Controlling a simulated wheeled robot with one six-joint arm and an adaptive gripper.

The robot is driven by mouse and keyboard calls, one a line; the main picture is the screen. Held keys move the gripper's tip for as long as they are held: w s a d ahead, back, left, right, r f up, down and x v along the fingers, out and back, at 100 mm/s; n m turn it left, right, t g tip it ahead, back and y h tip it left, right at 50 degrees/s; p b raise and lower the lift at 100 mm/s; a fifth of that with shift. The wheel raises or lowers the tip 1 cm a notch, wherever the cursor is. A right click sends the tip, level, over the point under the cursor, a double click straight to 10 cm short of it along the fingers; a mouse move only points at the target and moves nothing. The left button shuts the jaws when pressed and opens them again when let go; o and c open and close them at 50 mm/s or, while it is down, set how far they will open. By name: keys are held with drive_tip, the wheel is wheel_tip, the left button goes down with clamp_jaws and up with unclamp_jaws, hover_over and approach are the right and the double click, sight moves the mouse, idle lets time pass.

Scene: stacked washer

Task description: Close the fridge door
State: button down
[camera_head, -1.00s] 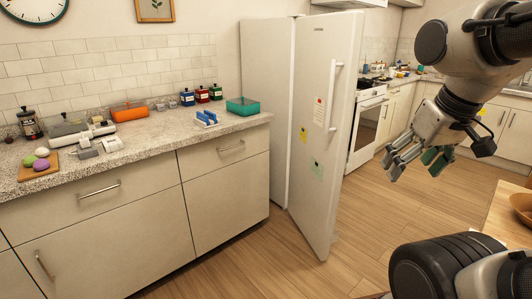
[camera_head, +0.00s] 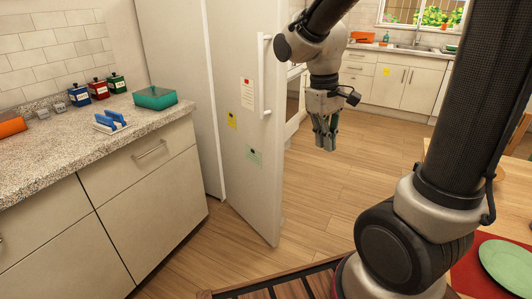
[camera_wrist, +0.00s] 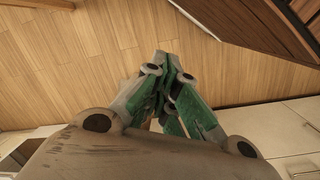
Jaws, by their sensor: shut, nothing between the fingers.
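The white fridge door (camera_head: 240,110) stands swung open, out from the fridge body (camera_head: 175,75), in the head view. Its outer face carries a tall white handle (camera_head: 264,75) and several paper notes. My gripper (camera_head: 326,147) is to the right of the door, pointing down, apart from the handle and holding nothing. Its fingers are drawn together; they also show with green inner parts in the wrist view (camera_wrist: 166,58). I cannot make out the fridge door in the wrist view.
A counter (camera_head: 45,160) with small jars and a teal box (camera_head: 155,98) stands left of the fridge. Wood floor (camera_head: 325,200) is clear below my gripper. A brown wooden railing-like piece (camera_head: 285,278) lies low in front. A table with a green plate (camera_head: 507,262) is at right.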

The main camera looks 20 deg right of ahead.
drive_tip(key=w+a+f+n+h, duration=0.2)
drive_tip(key=w+a+f+n, duration=0.15)
drive_tip(key=w+f, duration=0.5)
drive_tip(key=w+a+f+n+h, duration=0.25)
drive_tip(key=w+f+n, duration=0.35)
drive_tip(key=w, duration=0.4)
drive_tip(key=w+a+f+n+h, duration=0.2)
drive_tip(key=w+a+f+n, duration=0.1)
drive_tip(key=w+f, duration=0.6)
drive_tip(key=w+a+r+n+t, duration=0.2)
drive_tip(key=w+a+n+t, duration=0.2)
drive_tip(key=w+n, duration=0.5)
drive_tip(key=m, duration=0.2)
approach(273, 156)
wheel_tip(273, 156, down, 3)
drive_tip(key=s+a, duration=0.1)
drive_tip(key=shift+w+d+f, duration=0.15)
drive_tip(key=shift+w+d, duration=0.15)
drive_tip(key=shift+d, duration=0.35)
drive_tip(key=shift+w+d+f, duration=0.1)
drive_tip(key=shift+w+d, duration=0.2)
drive_tip(key=shift+d, duration=0.3)
drive_tip(key=shift+w+d+f, duration=0.15)
drive_tip(key=shift+w+d, duration=0.1)
drive_tip(key=shift+d, duration=0.4)
drive_tip(key=shift+d, duration=0.15)
